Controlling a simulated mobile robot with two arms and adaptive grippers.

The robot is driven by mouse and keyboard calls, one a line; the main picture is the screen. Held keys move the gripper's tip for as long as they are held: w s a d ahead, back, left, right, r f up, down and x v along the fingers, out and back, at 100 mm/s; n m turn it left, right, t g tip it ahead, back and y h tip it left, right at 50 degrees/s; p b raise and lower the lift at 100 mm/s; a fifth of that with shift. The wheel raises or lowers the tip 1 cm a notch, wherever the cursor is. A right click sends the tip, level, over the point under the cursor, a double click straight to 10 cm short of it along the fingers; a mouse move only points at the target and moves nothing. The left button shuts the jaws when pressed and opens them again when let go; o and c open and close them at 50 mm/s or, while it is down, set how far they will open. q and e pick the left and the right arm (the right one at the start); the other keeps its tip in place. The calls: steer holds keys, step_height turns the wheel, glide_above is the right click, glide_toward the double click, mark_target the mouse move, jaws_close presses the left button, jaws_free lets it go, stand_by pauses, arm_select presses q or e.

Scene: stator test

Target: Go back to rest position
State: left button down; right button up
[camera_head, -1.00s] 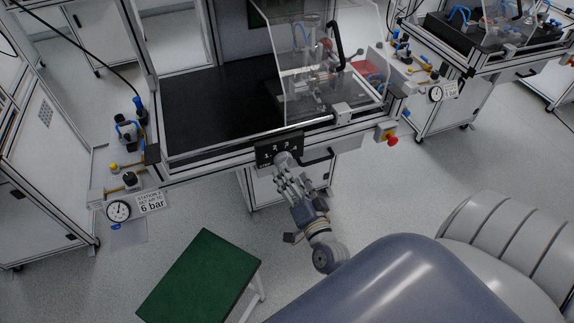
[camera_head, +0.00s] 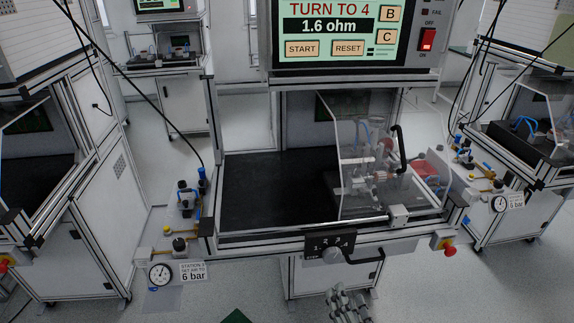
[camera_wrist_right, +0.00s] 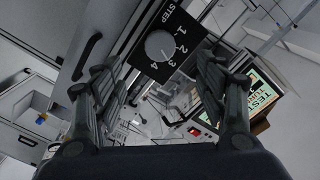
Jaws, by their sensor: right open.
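My right gripper (camera_head: 348,303) shows at the bottom of the head view, below the black step-selector plate (camera_head: 330,248) on the station's front edge. In the right wrist view its two fingers (camera_wrist_right: 160,92) are spread apart with nothing between them. The plate's round grey knob (camera_wrist_right: 160,45) and its numbers 1 to 4 show beyond the fingers, and the gripper is clear of the knob. In the head view the knob (camera_head: 332,256) sits at the plate's lower middle.
A screen (camera_head: 338,26) above the station reads "TURN TO 4" and "1.6 ohm". A clear cover (camera_head: 355,195) with a black handle stands over the fixture. A gauge (camera_head: 160,273) is at left, a red button (camera_head: 449,244) at right.

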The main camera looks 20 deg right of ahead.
steer(key=shift+f, duration=0.1)
steer(key=s+a+f+n+g+y, duration=0.2)
steer(key=s+a+f+n+g, duration=0.15)
steer(key=f, duration=0.65)
steer(key=s+a+f+n+g+y, duration=0.1)
steer(key=s+a+f+n+g, duration=0.2)
steer(key=f, duration=0.8)
steer(key=s+a+f+n+g+y, duration=0.2)
steer(key=s+f+n, duration=0.15)
steer(key=f, duration=0.65)
steer(key=s+d+f+n+g, duration=0.1)
steer(key=s+f+g, duration=0.1)
steer(key=s+f, duration=0.2)
steer(key=s+f+n+g, duration=0.2)
steer(key=s+f, duration=0.3)
steer(key=s, duration=0.6)
steer(key=s+d+f+n+g, duration=0.1)
steer(key=s+f+n+g, duration=0.1)
steer(key=s+f+g, duration=0.2)
steer(key=s, duration=0.3)
steer(key=shift+s+d+f+h, duration=0.25)
steer(key=shift+d+f+h, duration=0.05)
steer(key=shift+f, duration=0.1)
